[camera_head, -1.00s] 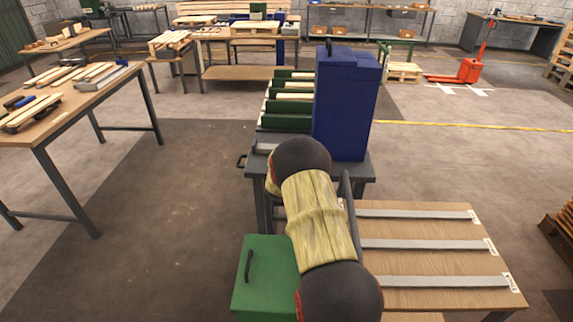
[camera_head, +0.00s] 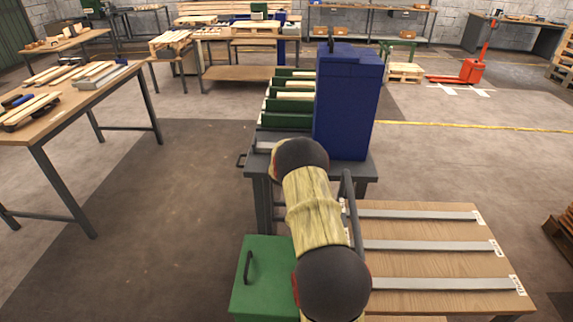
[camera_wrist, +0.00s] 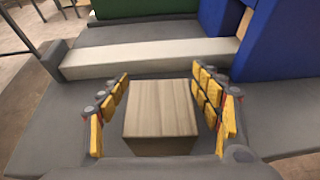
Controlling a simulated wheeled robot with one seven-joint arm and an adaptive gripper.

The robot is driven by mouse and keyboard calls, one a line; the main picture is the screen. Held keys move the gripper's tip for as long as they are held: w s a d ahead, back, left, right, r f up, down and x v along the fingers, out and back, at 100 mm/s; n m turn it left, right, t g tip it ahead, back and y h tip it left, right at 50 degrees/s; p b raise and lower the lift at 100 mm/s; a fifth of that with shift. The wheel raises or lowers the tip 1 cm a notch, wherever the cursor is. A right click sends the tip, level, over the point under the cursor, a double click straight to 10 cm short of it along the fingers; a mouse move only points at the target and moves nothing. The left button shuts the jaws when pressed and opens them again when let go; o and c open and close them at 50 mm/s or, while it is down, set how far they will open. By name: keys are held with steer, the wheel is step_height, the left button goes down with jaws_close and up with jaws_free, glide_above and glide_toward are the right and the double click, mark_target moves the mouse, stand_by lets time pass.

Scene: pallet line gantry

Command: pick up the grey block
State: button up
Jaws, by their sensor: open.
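The block (camera_wrist: 161,110), greyish tan with faint wood grain, stands on a dark grey machine bed (camera_wrist: 75,125) in the wrist view. My gripper (camera_wrist: 161,78) is open, with one yellow-padded finger on each side of the block. A narrow gap shows on the left of the block and another on the right, so it is not gripped. In the head view my arm hides the block and the gripper.
A pale bar (camera_wrist: 150,60) lies just beyond the block. A tall blue machine housing (camera_head: 347,105) rises on the right, beside green-edged slats (camera_head: 288,105). A green cabinet (camera_head: 262,275) and a wooden table with metal strips (camera_head: 420,265) stand nearer.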

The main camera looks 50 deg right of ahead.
steer(key=shift+c, duration=0.2)
steer(key=c, duration=1.3)
steer(key=shift+r, duration=0.1)
